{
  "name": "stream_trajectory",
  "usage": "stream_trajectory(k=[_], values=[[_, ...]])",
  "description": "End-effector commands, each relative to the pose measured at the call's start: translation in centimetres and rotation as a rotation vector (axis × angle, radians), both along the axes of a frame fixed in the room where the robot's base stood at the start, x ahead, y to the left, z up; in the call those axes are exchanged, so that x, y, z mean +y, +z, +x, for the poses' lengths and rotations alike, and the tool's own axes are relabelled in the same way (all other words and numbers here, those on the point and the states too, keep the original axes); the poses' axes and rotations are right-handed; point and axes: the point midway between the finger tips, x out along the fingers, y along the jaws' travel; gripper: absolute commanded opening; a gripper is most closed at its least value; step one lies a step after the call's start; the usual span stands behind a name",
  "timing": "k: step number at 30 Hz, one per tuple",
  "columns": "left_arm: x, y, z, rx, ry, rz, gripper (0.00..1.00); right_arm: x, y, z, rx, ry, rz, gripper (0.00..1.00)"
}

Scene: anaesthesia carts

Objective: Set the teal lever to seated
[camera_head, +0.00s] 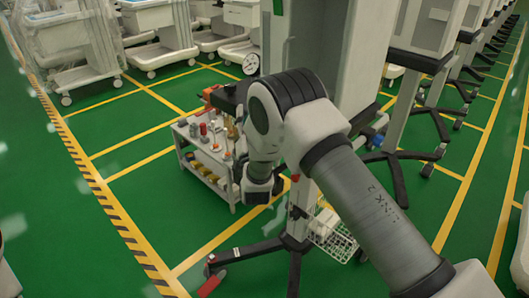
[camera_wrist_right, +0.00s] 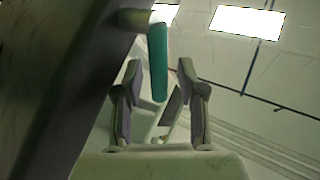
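The teal lever (camera_wrist_right: 158,62) shows in the right wrist view. It hangs down from an olive-coloured pivot (camera_wrist_right: 133,18) on the side of a large dark grey body (camera_wrist_right: 55,70). My right gripper (camera_wrist_right: 159,72) is open, one finger on each side of the lever's lower part. Gaps show between the lever and both fingers, so neither seems to touch it. In the head view my right arm reaches in from the lower right and covers the middle. The lever and the right gripper's fingers cannot be made out there. My left gripper is not in view.
A tall grey cart column (camera_head: 317,45) stands behind my right arm, with a wire basket (camera_head: 332,236) low down. A small cart (camera_head: 205,150) with bottles stands left of the arm. More carts line the back and right. Green floor (camera_head: 130,200) at left is clear.

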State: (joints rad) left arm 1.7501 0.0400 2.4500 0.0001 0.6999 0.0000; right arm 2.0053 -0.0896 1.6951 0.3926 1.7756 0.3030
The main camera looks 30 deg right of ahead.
Motion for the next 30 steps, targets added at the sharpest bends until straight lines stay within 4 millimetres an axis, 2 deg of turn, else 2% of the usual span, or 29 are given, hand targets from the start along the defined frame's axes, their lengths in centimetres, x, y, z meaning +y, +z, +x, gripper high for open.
stream_trajectory(k=[5,12,21,22,23,30], values=[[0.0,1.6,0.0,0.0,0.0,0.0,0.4,0.0,0.8,0.2,0.042,0.0,-0.013,0.41],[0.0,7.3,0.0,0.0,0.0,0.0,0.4,0.4,2.2,1.2,0.256,0.0,-0.092,0.41],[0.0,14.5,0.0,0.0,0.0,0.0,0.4,1.1,2.6,2.9,0.596,0.002,-0.216,0.41],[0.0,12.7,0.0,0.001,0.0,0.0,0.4,1.4,1.0,1.9,0.595,0.003,-0.216,0.41],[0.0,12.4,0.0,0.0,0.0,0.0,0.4,1.6,0.8,1.1,0.591,0.003,-0.216,0.41],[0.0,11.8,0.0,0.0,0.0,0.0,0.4,3.1,0.9,-4.5,0.586,0.007,-0.221,0.41]])
